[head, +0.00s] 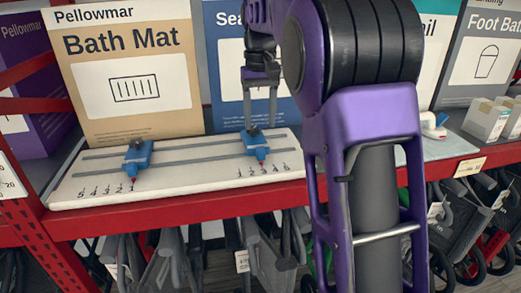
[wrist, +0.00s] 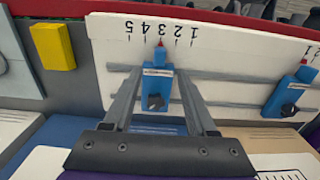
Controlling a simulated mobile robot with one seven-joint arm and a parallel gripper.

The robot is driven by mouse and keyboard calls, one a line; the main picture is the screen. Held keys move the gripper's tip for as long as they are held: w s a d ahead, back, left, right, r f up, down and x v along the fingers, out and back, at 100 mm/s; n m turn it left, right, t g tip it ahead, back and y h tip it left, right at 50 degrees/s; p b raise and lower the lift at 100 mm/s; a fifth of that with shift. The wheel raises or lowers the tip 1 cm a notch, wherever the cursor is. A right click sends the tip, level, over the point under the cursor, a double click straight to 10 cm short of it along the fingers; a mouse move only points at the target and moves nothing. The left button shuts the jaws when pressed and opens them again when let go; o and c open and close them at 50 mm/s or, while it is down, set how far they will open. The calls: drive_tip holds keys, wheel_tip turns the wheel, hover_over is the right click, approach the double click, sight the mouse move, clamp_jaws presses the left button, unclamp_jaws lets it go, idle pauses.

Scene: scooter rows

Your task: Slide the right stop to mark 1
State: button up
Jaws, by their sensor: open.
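A white board (head: 70,190) with two grey slots lies on the red-edged shelf. The right stop (head: 256,146) is a blue block with a dark knob, and it also shows in the wrist view (wrist: 158,84). Its red pointer is at about the middle tick of its five-mark scale. My gripper (head: 260,122) is open and comes down from above over the right stop. In the wrist view its fingers (wrist: 157,100) lie on either side of the stop; I cannot tell whether they touch it. The left stop (head: 137,158) stands apart on the board's left half.
Boxes stand behind the board, including a tan Bath Mat box (head: 125,70) and a blue box (head: 225,75). A yellow block (wrist: 52,46) is beside the board in the wrist view. Small grey boxes (head: 487,120) are at the right. Folded scooters or carts hang below the shelf.

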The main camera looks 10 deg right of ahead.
sight(260, 149)
wheel_tip(260, 149, down, 9)
drive_tip(key=shift+r+b, duration=0.1)
drive_tip(key=shift+b, duration=0.4)
clamp_jaws()
drive_tip(key=shift+r, duration=0.1)
idle(1.1)
